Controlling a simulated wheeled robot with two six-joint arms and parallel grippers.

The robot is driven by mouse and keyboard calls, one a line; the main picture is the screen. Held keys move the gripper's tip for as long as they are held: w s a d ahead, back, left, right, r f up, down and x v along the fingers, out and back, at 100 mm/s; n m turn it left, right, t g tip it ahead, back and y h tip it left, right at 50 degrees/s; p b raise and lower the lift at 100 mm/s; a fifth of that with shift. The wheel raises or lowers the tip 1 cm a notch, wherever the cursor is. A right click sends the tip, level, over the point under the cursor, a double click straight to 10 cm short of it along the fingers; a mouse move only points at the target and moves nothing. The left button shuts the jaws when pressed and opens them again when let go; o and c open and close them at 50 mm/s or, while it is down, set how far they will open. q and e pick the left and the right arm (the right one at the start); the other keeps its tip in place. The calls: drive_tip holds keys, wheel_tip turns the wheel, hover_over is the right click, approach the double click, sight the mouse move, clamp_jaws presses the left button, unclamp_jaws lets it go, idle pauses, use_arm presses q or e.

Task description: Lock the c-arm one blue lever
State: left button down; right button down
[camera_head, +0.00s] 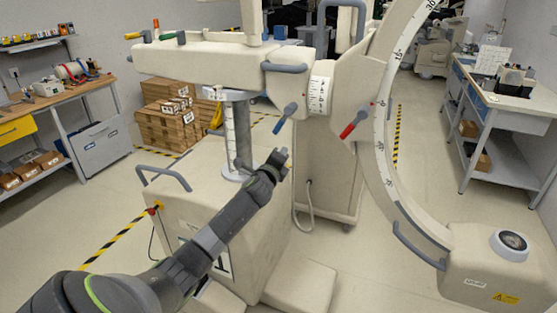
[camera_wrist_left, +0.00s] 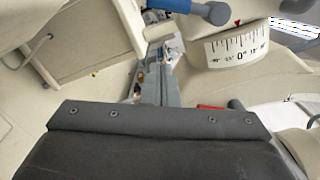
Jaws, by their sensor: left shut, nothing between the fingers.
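The c-arm (camera_head: 384,120) is a beige machine with a large curved arm. Its blue lever (camera_head: 285,119) hangs tilted from the side of the horizontal beam, left of a white scale. The blue lever also shows at the top of the left wrist view (camera_wrist_left: 180,6), beside the scale with a "0" mark. My left gripper (camera_head: 280,157) is shut and empty, a little below the blue lever and apart from it. Its fingers show in the left wrist view (camera_wrist_left: 155,85). My right gripper is not in view.
A red lever (camera_head: 354,122) sits right of the scale. Green and yellow handles (camera_head: 155,33) stand on the beam's left end. The c-arm's beige base (camera_head: 215,215) lies below my left arm.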

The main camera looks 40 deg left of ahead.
use_arm(q)
drive_tip(key=v, duration=0.3)
drive_tip(key=shift+a+f, duration=0.1)
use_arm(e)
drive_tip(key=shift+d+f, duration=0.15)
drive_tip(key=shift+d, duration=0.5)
use_arm(q)
drive_tip(key=shift+w, duration=0.1)
